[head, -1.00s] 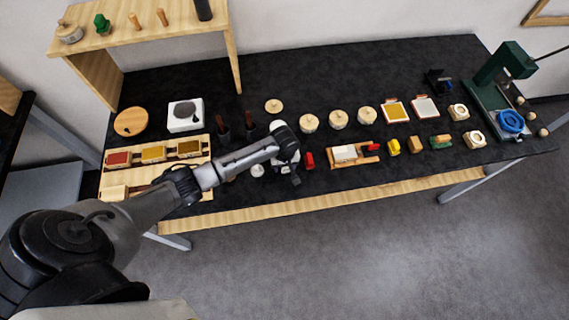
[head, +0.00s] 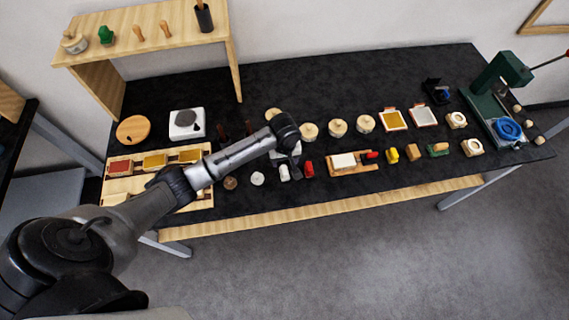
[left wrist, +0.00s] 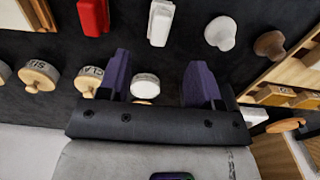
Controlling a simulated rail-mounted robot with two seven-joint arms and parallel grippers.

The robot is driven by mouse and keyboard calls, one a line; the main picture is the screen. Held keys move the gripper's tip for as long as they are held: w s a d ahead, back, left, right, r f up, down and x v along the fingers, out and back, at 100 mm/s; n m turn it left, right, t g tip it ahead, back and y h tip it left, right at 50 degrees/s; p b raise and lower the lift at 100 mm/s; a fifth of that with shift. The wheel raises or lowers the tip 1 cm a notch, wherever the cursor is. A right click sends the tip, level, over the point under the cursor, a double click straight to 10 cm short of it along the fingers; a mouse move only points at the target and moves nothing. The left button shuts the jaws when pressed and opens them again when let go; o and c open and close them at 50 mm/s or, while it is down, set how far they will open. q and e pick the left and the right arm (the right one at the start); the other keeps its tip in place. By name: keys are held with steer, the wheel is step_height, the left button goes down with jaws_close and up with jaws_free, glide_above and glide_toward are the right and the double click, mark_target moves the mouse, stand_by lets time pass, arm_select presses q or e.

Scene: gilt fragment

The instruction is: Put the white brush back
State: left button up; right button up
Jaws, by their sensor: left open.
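A white block-like piece (head: 284,173), which looks like the white brush, stands near the table's front edge, just left of a red piece (head: 309,169). The left wrist view shows the white piece (left wrist: 160,22) and the red one (left wrist: 93,15) beyond my fingertips. My left gripper (head: 288,157) is above the table, just behind the white piece and apart from it. In the left wrist view its two purple fingers (left wrist: 157,62) are spread, with nothing held. A round pale-topped thing (left wrist: 145,86) shows through the gap, lower down. My right gripper is not in view.
A white knob (head: 257,178) and a brown knob (head: 230,183) stand left of the white piece. Round wooden jars (head: 338,127) stand behind to the right. A wooden tray (head: 345,168) lies right of the red piece. The back middle of the black table (head: 330,80) is clear.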

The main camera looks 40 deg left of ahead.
arm_select(q)
steer(key=s+d+f+m+t+h, duration=0.1)
steer(key=s+d+m, duration=0.35)
steer(key=s, duration=0.35)
steer(key=s+d+f+m+t, duration=0.1)
steer(key=s+d+m, duration=0.2)
steer(key=s+d, duration=0.3)
steer(key=s+a+r+m, duration=0.1)
steer(key=s+r+m, duration=0.1)
steer(key=s, duration=0.4)
steer(key=s+a+r+m+t, duration=0.1)
steer(key=s+r+m, duration=0.2)
steer(key=s, duration=0.4)
steer(key=shift+s+r+t+y, duration=0.15)
steer(key=shift+r+t+y, duration=0.15)
steer(key=shift+r+y, duration=0.1)
